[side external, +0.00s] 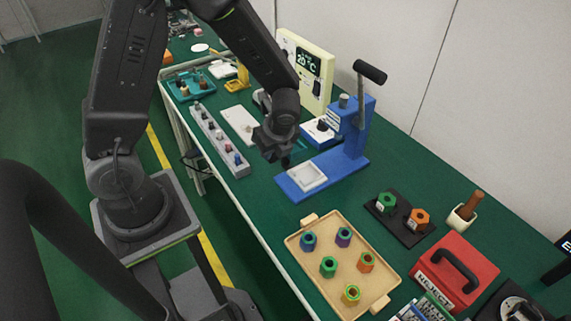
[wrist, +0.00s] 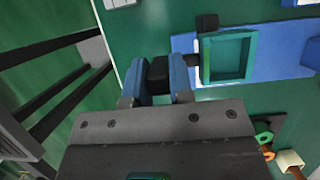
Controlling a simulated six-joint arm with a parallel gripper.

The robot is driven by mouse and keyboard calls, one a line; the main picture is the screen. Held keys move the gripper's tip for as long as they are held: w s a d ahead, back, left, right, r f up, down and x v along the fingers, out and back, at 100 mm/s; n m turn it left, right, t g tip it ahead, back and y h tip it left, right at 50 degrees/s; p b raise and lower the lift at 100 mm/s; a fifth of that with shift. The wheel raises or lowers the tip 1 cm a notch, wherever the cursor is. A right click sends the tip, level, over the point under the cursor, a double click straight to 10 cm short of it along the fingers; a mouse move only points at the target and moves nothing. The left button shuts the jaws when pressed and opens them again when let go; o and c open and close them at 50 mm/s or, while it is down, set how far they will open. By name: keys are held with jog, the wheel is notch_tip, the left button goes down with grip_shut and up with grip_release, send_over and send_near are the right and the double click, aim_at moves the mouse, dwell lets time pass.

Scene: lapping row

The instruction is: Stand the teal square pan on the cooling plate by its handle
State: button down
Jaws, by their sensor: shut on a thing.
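The teal square pan (wrist: 226,57) shows in the wrist view with its open top facing the camera. Its dark handle (wrist: 158,72) lies between the blue fingertips of my gripper (wrist: 159,77), which is shut on it. The pan overlaps the blue press base there; any gap beneath cannot be judged. In the side view my gripper (side external: 284,154) hangs beside the left end of the press, and the pan is largely hidden. A pale flat plate (side external: 238,124) lies left of my gripper. I cannot tell for sure whether it is the cooling plate.
The blue lever press (side external: 345,158) has a white square pad (side external: 307,177). A cream 20 °C panel (side external: 310,70) stands behind. A grey rack (side external: 218,140) runs along the front edge. A wooden tray (side external: 300,255) with several hex pieces and a red box (side external: 462,268) stand nearer.

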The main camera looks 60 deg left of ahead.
jog(key=s+a+r, duration=0.3)
jog(key=a+r, duration=0.1)
jog(key=a, duration=0.1)
jog(key=w+a+f+m+t+h, duration=0.1)
jog(key=w+a+f+m+t, duration=0.15)
jog(key=a+m, duration=0.5)
jog(key=w+a+f+m+t+h, duration=0.1)
jog(key=w+a+m+h, duration=0.3)
jog(key=a, duration=0.7)
jog(key=w+a+f+m+t+y, duration=0.1)
jog(key=w+a+f+m, duration=0.1)
jog(key=a+m, duration=0.6)
jog(key=shift+n, duration=0.75)
jog(key=shift+w+a+f, duration=0.1)
jog(key=shift+a+f, duration=0.05)
jog(key=shift+f, duration=1.2)
jog(key=shift+a+f, duration=0.1)
jog(key=shift+f, duration=1.25)
jog(key=shift+f, duration=0.6)
